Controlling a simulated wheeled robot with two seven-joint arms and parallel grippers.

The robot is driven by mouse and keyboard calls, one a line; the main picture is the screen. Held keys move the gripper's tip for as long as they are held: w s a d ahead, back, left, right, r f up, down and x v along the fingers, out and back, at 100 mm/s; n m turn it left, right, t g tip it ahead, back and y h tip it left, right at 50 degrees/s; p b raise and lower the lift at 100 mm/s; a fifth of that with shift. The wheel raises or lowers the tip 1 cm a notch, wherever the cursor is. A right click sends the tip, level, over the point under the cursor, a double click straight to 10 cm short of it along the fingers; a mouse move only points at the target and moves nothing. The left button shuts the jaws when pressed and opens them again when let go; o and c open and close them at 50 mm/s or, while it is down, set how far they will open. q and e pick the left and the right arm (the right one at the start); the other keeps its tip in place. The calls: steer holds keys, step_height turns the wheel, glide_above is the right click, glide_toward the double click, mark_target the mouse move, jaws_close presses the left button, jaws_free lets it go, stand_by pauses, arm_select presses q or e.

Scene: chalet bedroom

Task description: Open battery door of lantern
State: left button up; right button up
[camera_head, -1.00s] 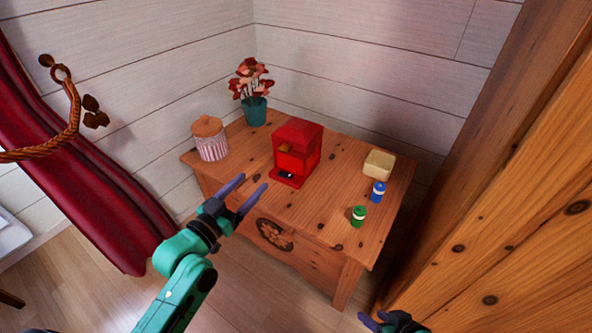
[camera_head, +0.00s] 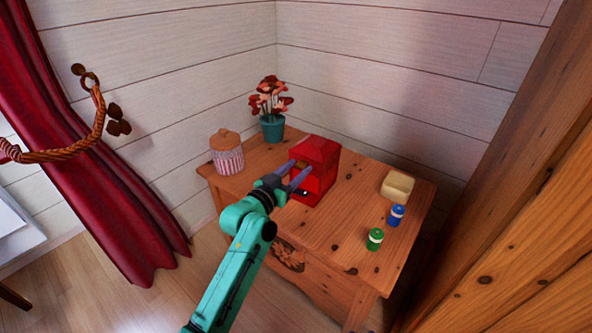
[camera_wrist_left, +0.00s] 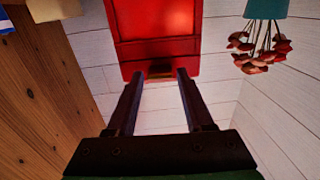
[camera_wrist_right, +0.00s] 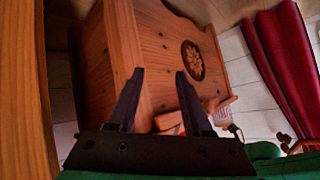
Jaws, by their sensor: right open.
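The red lantern (camera_head: 322,168) stands upright on the wooden chest, and its red face fills the top of the left wrist view (camera_wrist_left: 155,22). A small brown tab (camera_wrist_left: 160,71) shows at that face's lower edge in the picture, between my left fingertips. My left gripper (camera_head: 298,172) is open in front of the lantern; I cannot tell whether it touches. I cannot make out a door seam. My right gripper (camera_wrist_right: 158,72) is open and empty, facing the chest's side, outside the head view. A green battery-like cylinder (camera_head: 375,239) and a blue one (camera_head: 396,215) stand at the chest's right.
The chest (camera_head: 335,235) also holds a striped jar (camera_head: 228,160), a potted red flower (camera_head: 272,128) and a cream open box (camera_head: 397,186). A wooden wall or cabinet (camera_head: 510,230) is close on the right. A red curtain (camera_head: 100,190) hangs left.

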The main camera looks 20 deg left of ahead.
arm_select(q)
jaws_close()
stand_by(1.2)
